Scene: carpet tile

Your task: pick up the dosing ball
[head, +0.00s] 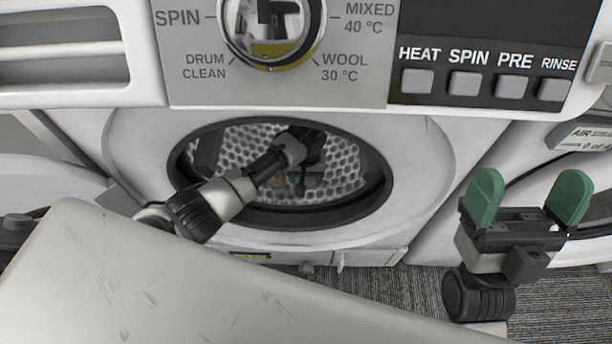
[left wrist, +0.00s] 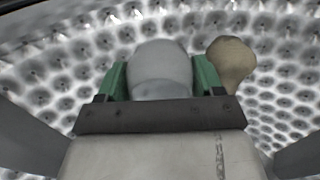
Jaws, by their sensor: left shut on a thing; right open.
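The dosing ball (left wrist: 160,72) shows in the left wrist view as a rounded grey-white thing between the two green fingers of my left gripper (left wrist: 158,80). The fingers are shut on it, one on each side. Its lower part is hidden by the gripper body. In the head view my left gripper (head: 303,178) is inside the washer drum and small and dark, and the ball is hard to make out there. My right gripper (head: 527,200) is open and empty, outside at the right, with its green fingers up and apart.
A tan rounded thing (left wrist: 231,62) lies in the drum just right of the held ball. The perforated drum wall (left wrist: 285,85) surrounds the gripper. In the head view the dark round door rim (head: 375,205) encircles my left arm. A second machine stands at the right.

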